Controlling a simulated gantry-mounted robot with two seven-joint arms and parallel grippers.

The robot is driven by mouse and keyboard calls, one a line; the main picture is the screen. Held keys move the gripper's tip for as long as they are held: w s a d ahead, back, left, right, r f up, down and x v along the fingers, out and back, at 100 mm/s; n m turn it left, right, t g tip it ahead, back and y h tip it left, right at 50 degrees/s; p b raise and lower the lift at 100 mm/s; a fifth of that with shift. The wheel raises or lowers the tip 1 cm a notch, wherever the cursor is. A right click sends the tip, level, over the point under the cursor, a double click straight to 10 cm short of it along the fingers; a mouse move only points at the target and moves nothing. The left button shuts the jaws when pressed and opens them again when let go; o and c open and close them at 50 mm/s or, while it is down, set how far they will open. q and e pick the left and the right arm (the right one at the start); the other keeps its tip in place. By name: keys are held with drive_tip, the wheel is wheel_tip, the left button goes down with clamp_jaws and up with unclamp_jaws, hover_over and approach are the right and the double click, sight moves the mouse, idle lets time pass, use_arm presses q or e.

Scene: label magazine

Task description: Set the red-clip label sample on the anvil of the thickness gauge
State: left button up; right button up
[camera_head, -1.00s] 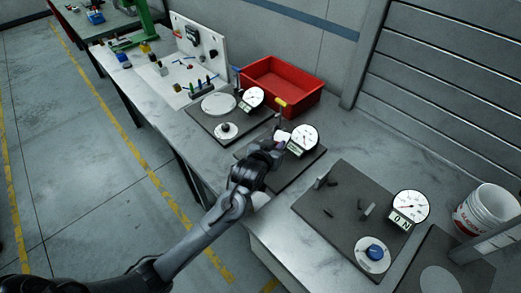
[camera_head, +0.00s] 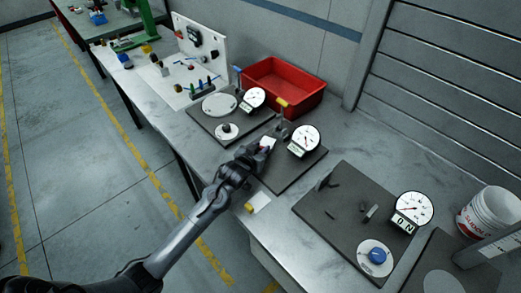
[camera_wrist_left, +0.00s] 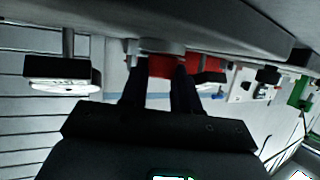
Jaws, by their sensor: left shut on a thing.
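My left gripper (camera_head: 262,149) is in the middle of the head view, above the left edge of a dark base plate (camera_head: 292,172). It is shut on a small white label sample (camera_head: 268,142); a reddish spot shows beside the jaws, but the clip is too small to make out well. The gauge (camera_head: 305,139) with a round dial and a small display stands on that plate, just right of the gripper and apart from it. I cannot make out its anvil. My right gripper is not in view.
A yellow-clipped white label (camera_head: 258,202) lies at the bench's front edge. Other dial gauges stand left (camera_head: 252,98) and right (camera_head: 411,207) on dark plates. A red bin (camera_head: 285,84) is behind, a white bucket (camera_head: 487,212) at far right.

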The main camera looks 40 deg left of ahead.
use_arm(q)
drive_tip(key=shift+f, duration=0.1)
drive_tip(key=o, duration=1)
drive_tip(key=shift+s+r, duration=0.25)
drive_tip(key=p+v, duration=0.1)
drive_tip(key=v, duration=1)
drive_tip(key=shift+s+d+r, duration=0.1)
drive_tip(key=shift+s, duration=0.05)
